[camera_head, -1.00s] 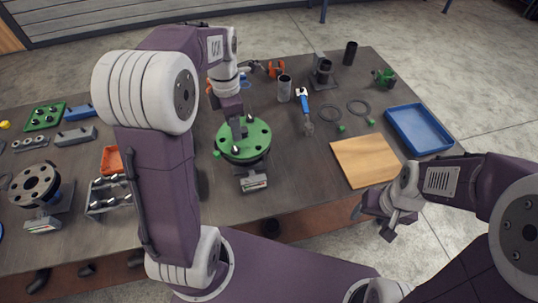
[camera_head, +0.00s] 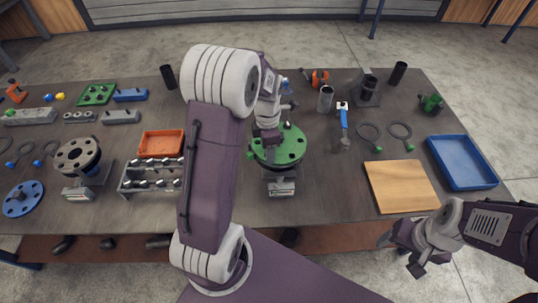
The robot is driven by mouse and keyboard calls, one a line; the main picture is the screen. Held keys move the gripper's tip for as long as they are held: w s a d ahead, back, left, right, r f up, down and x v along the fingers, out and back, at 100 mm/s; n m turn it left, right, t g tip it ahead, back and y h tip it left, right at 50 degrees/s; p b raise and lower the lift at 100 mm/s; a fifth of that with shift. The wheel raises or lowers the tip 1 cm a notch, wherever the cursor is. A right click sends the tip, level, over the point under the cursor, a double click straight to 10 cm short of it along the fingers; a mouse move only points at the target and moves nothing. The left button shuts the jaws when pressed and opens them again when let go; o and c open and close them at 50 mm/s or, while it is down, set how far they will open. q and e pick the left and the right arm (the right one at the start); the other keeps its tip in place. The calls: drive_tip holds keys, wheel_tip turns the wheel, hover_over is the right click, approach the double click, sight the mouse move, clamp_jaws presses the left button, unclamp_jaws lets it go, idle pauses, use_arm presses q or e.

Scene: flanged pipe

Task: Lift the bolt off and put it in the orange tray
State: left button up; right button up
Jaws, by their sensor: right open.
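The green flange (camera_head: 291,147) lies at the middle of the table, on a stand with a small grey gauge-like block in front. Dark bolts stand on it; one bolt (camera_head: 287,126) shows at its far side. My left gripper (camera_head: 269,154) points down over the flange's left part. Its fingertips are small and partly hidden, so I cannot tell whether it holds a bolt. The orange tray (camera_head: 160,144) lies left of the flange, beside my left arm, and looks empty. My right gripper (camera_head: 413,262) is open and empty, off the table's front edge at the right.
A bolt rack (camera_head: 150,177) stands just in front of the orange tray. A grey flange (camera_head: 77,156) and a blue disc (camera_head: 23,198) are at the left. A wooden board (camera_head: 400,187) and a blue tray (camera_head: 464,162) lie at the right.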

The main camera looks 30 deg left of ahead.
use_arm(q)
drive_tip(key=shift+f, duration=0.2)
clamp_jaws()
drive_tip(key=shift+w+r, duration=0.1)
drive_tip(key=shift+r, duration=0.45)
wheel_tip(320, 180, up, 3)
drive_tip(key=shift+r, duration=0.1)
drive_tip(key=d+r+b, duration=0.1)
drive_tip(key=d+r, duration=0.6)
drive_tip(key=d, duration=0.4)
drive_tip(key=shift+d, duration=0.4)
